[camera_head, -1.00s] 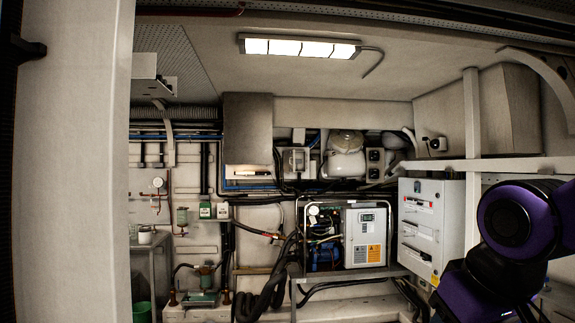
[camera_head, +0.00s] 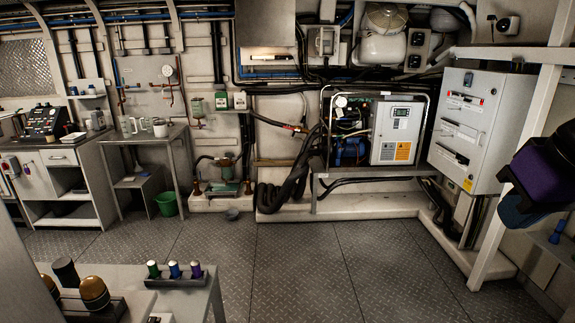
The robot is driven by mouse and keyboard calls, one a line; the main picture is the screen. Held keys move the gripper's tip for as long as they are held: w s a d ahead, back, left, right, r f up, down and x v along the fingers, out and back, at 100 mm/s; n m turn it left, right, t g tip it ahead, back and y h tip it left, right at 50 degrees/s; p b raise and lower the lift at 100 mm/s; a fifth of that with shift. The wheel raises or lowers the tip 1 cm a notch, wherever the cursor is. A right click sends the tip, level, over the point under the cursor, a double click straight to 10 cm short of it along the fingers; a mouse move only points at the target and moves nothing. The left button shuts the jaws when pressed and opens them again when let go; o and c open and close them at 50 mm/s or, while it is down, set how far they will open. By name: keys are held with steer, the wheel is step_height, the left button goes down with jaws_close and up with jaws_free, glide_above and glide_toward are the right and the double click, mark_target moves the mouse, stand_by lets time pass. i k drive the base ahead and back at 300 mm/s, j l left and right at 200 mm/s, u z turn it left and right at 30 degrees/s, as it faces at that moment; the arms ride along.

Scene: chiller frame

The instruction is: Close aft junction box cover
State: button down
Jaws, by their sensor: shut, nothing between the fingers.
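I cannot tell for sure which box is the aft junction box. The chiller frame (camera_head: 313,190) stands against the back wall and carries a pale grey box (camera_head: 390,150) with a small display and an orange label. That box's front looks closed. A small grey box (camera_head: 323,41) is on the wall above; its cover state is too small to tell. A larger grey cabinet (camera_head: 478,120) with several front slots or handles hangs at the right. Part of my purple and black arm shows at the right edge, apart from all of these. My gripper is not in view.
A support post (camera_head: 524,150) stands by the grey cabinet. A bench (camera_head: 135,272) with bottles is in the near left. A table (camera_head: 150,132) with jars and a green bucket (camera_head: 166,203) stand farther back. The metal floor (camera_head: 300,255) in the middle is mostly clear.

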mark_target(313, 42)
steer(key=i+l, duration=0.1)
steer(key=i, duration=3.45)
steer(key=l, duration=0.1)
